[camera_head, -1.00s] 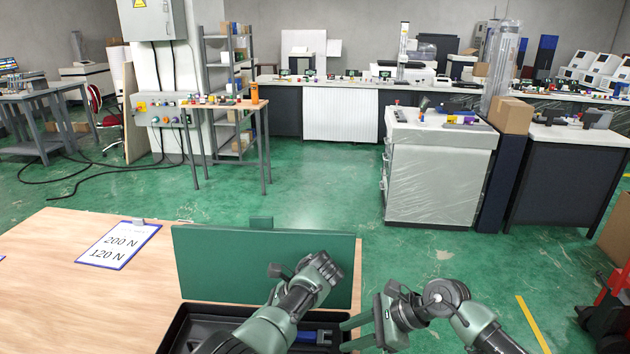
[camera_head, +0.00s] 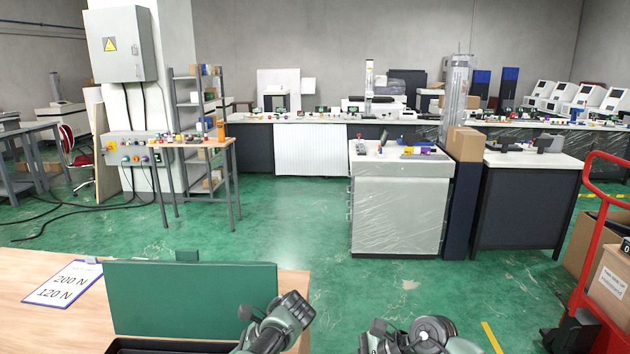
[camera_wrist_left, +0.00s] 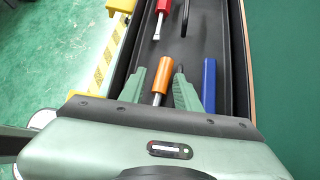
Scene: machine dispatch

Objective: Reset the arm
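My left arm (camera_head: 275,322) reaches down at the bottom of the head view, at the right side of the open toolbox lid. In the left wrist view my left gripper (camera_wrist_left: 160,72) has its two green fingers spread apart. An orange-handled tool (camera_wrist_left: 161,80) lies between the fingers with gaps on both sides. My right arm (camera_head: 418,338) shows at the bottom edge of the head view, right of the left arm. Its gripper is out of frame.
A black toolbox (camera_wrist_left: 208,32) with a raised green lid (camera_head: 190,298) holds a red-handled tool (camera_wrist_left: 167,8) and a blue item (camera_wrist_left: 209,85). A clipboard (camera_head: 62,283) lies on the wooden table (camera_head: 30,258). A red hand truck (camera_head: 583,250) stands right. Green floor is open ahead.

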